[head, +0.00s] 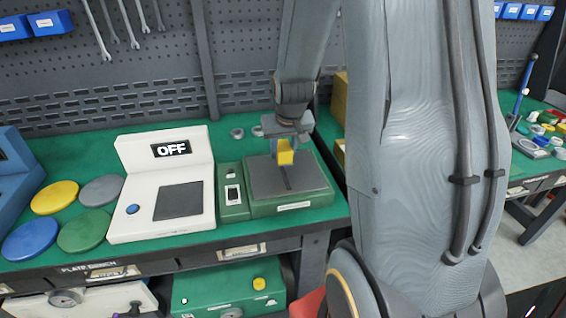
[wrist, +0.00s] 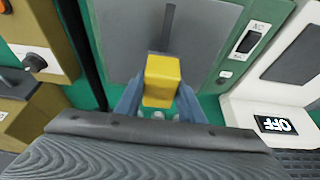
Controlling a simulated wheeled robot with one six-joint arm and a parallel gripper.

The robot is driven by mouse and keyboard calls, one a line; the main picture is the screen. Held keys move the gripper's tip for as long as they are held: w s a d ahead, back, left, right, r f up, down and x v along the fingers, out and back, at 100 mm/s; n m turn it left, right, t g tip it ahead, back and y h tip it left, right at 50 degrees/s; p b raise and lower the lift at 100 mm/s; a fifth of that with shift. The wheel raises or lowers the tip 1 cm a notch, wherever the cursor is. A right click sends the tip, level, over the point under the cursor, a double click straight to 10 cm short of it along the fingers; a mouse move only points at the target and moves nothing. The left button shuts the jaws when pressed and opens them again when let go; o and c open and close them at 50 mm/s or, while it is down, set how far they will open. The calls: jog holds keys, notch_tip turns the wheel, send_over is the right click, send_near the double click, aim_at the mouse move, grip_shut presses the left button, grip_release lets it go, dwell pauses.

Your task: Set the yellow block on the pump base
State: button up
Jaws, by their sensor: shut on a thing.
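My gripper (head: 284,141) is shut on the yellow block (head: 286,156). The block also shows in the wrist view (wrist: 162,80), between the two blue-grey fingers of the gripper (wrist: 160,102). The pump base (head: 291,204) is a green box with a flat grey top plate and a dark slot running across it. In the head view the block is over the back part of the grey plate and looks a little above it. The wrist view shows the plate (wrist: 205,35) beyond the block. Whether the block's underside touches the plate is hidden.
A white device with an OFF display (head: 163,184) stands left of the pump base. Yellow, grey, blue and green discs (head: 84,230) lie farther left. A green switch panel (head: 233,195) adjoins the base. Small round parts (head: 237,133) lie behind it. A pegboard wall closes the back.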

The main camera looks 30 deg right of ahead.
aim_at(283, 162)
jog(key=shift+f+p, duration=0.45)
jog(key=shift+f, duration=1.9)
jog(key=o, duration=1.2)
jog(key=shift+f, duration=0.15)
